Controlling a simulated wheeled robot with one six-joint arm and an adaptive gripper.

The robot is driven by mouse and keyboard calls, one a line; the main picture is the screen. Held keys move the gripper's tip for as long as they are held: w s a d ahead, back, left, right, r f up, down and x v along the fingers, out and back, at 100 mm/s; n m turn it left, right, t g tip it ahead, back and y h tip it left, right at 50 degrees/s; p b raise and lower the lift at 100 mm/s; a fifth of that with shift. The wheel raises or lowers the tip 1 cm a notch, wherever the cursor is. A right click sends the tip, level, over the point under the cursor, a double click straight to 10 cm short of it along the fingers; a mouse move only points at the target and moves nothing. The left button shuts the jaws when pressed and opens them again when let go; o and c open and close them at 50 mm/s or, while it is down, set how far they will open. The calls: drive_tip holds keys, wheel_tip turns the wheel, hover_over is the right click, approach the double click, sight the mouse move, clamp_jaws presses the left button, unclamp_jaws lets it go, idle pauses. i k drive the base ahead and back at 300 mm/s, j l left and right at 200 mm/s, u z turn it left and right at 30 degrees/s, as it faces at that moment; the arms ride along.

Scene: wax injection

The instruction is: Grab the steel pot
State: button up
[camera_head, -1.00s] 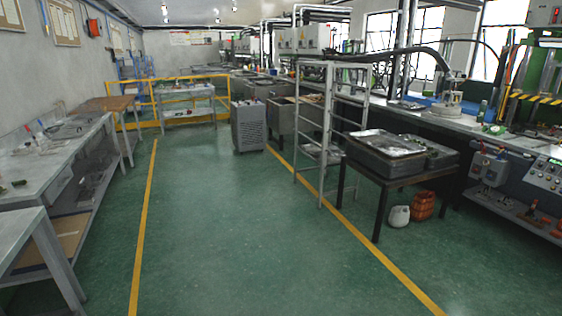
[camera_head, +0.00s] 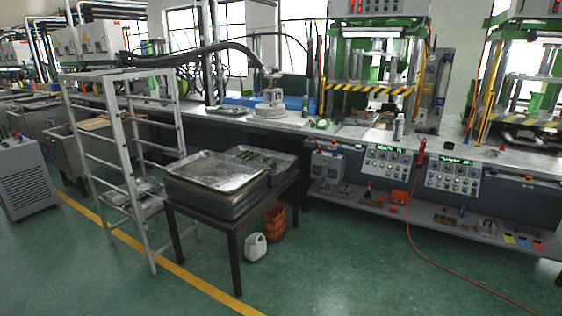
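A round grey metal vessel (camera_head: 270,104), pot-like with a wide base and a narrower top, stands on the long workbench (camera_head: 225,112) at the back. I cannot tell for sure whether it is the steel pot. A thick dark hose (camera_head: 205,52) runs above the bench and comes down close to it. No other clear pot shows. My gripper is not in view.
A dark table (camera_head: 236,240) with stacked metal trays (camera_head: 212,172) stands before the bench. A grey ladder frame (camera_head: 118,150) is at its left. A white jug (camera_head: 256,246) and orange container (camera_head: 274,222) sit beneath. Green floor is clear at front right, except a red cable (camera_head: 425,255).

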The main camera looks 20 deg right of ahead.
sight(493, 153)
drive_tip(key=i+l+z, duration=0.2)
drive_tip(key=i+z, duration=0.15)
drive_tip(key=i, duration=0.15)
drive_tip(key=i+z, duration=0.3)
drive_tip(key=i, duration=0.25)
drive_tip(key=i+j+z, duration=0.1)
drive_tip(key=i+z, duration=0.25)
drive_tip(key=i, duration=0.2)
drive_tip(key=i+z, duration=0.3)
drive_tip(key=i, duration=0.25)
drive_tip(key=i+z, duration=0.3)
drive_tip(key=i, duration=0.2)
drive_tip(key=i+j+z, duration=0.3)
drive_tip(key=i, duration=0.2)
drive_tip(key=i+z, duration=0.3)
drive_tip(key=z, duration=0.15)
drive_tip(key=i+j+z, duration=0.1)
drive_tip(key=i+z, duration=0.3)
drive_tip(key=i+j+z, duration=0.2)
drive_tip(key=z, duration=0.25)
